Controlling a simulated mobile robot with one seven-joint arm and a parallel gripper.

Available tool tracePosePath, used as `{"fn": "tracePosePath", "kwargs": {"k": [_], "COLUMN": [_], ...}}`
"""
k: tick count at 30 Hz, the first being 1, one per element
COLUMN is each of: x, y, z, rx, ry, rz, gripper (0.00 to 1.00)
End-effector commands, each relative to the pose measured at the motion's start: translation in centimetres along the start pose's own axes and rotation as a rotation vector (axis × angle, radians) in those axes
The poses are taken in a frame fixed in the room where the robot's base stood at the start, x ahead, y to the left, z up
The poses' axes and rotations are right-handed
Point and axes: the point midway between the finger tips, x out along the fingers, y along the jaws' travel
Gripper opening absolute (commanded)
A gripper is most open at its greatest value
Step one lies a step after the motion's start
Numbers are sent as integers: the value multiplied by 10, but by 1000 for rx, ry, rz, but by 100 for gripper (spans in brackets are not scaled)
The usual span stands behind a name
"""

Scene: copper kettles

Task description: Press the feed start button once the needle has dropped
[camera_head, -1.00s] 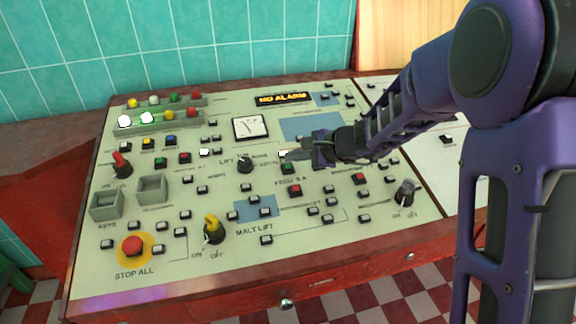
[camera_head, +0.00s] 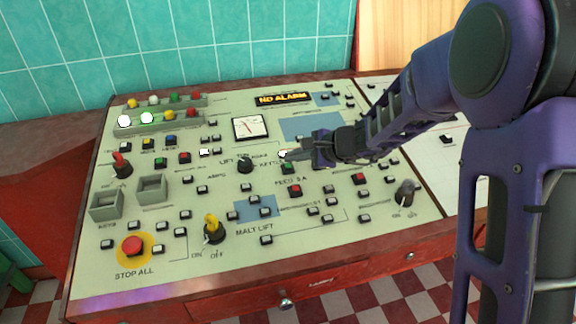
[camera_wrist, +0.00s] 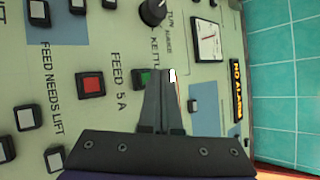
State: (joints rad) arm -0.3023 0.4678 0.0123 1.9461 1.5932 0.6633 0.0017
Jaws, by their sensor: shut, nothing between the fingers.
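The control panel (camera_head: 330,235) has a group lettered FEED 5 A with a green button (camera_head: 288,168) and a red button (camera_head: 295,190). In the wrist view the green button (camera_wrist: 141,77) shows at the side of my fingers, partly hidden by them, and the red button (camera_wrist: 90,84) is clear. My gripper (camera_head: 284,155) is shut and empty, its tips at a white lit button (camera_wrist: 173,75) beside the green one. I cannot tell whether they touch it.
A black knob (camera_wrist: 152,12) by the KETTLE lettering is close to my fingers. A display (camera_head: 283,99) reads NO ALARM. A red STOP ALL button (camera_head: 132,246) and a yellow switch (camera_head: 213,229) sit at the near left. Several small buttons surround the feed group.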

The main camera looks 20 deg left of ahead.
Motion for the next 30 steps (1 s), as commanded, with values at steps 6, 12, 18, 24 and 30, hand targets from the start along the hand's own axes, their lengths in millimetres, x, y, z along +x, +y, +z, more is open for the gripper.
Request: {"fn": "tracePosePath", "kwargs": {"k": [6, 12, 18, 24, 30], "x": [0, 5, 6, 6, 7], "y": [0, 4, 4, 4, 5], "z": [0, -3, -4, -4, -6], "rx": [0, 0, 0, 0, 0], "ry": [0, 0, 0, 0, 0], "rz": [0, 1, 0, 0, 0], "gripper": [0, 0, 0, 0, 0]}}
